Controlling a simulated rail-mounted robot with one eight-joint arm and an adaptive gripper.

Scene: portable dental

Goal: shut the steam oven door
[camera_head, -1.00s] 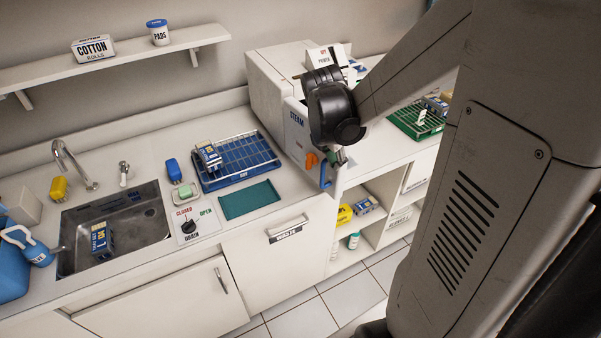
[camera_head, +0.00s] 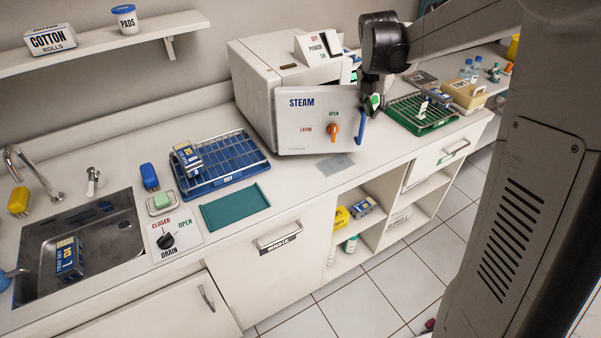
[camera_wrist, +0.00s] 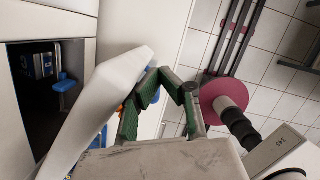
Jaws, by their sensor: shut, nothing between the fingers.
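The steam oven (camera_head: 252,88) is a white box on the counter. Its door (camera_head: 300,125), lettered STEAM, has an orange knob (camera_head: 333,132) and a blue handle (camera_head: 361,126), and stands partly open. In the wrist view the door (camera_wrist: 95,110) shows nearly edge-on, with the dark open chamber (camera_wrist: 35,105) left of it. My gripper (camera_head: 375,101) is at the door's free edge near the blue handle. In the wrist view its green-padded fingers (camera_wrist: 160,77) lie beside the door's outer face. The gripper is shut and empty; whether it touches the door is unclear.
A green rack (camera_head: 422,115) stands on the counter right of the oven. A blue rack (camera_head: 225,165) and a teal mat (camera_head: 235,207) lie to the left. A power switch box (camera_head: 318,47) is on the oven. Blue items (camera_wrist: 64,90) are inside the chamber.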

